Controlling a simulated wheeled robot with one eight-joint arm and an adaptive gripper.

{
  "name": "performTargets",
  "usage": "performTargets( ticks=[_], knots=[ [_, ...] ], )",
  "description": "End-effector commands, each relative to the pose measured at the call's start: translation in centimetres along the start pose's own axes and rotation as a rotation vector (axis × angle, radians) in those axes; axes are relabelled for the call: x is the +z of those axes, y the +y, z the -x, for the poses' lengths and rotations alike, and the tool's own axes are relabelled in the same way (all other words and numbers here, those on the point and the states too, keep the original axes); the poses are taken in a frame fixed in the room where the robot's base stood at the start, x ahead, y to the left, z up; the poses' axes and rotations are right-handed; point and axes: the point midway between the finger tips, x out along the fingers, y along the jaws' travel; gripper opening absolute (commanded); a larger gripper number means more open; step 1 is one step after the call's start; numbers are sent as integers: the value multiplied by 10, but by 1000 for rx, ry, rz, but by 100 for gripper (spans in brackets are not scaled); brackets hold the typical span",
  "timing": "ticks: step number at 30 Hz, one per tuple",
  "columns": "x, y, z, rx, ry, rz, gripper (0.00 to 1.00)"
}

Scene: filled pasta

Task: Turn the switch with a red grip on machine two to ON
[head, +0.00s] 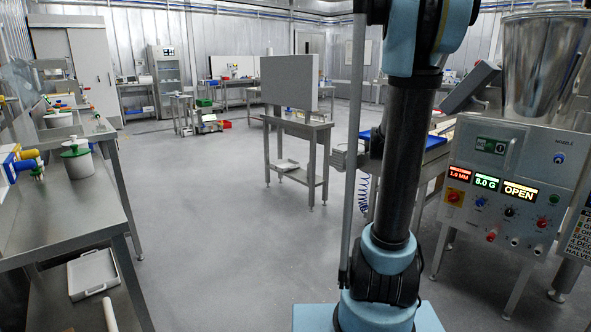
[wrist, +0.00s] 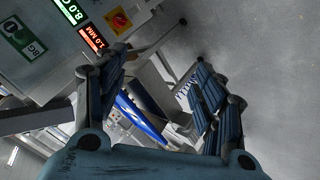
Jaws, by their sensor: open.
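A machine (head: 516,183) with a light-grey front panel and a steel hopper stands at the right of the head view. I can read no "two" on it. A red rotary grip on a yellow plate (head: 454,196) is at its panel's left side, below the red "1.0 MM" display. The wrist view shows this red-grip switch (wrist: 121,19) at the top, upside down and tilted. Its position is too small to read. My gripper (wrist: 152,85) is open and empty, with its fingers wide apart, below the switch in the picture and apart from it. The head view does not show my gripper.
Displays "8.0 G" and "OPEN" and several small knobs (head: 510,211) share the panel. A blue-topped conveyor (head: 435,143) stands left of the machine. A steel bench (head: 70,205) lines the left side. A small table with a grey panel (head: 290,83) stands mid-floor; open floor (head: 215,230) lies between.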

Motion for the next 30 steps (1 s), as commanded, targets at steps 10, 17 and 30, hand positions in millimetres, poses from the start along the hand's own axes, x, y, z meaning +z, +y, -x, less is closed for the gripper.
performTargets(
  ticks=[10, 17, 30],
  knots=[
    [68, -50, 72, -161, -89, -29, 63],
    [120, -83, 113, -269, -153, -37, 63],
    [226, -146, 178, -479, -283, -22, 63]
  ],
)
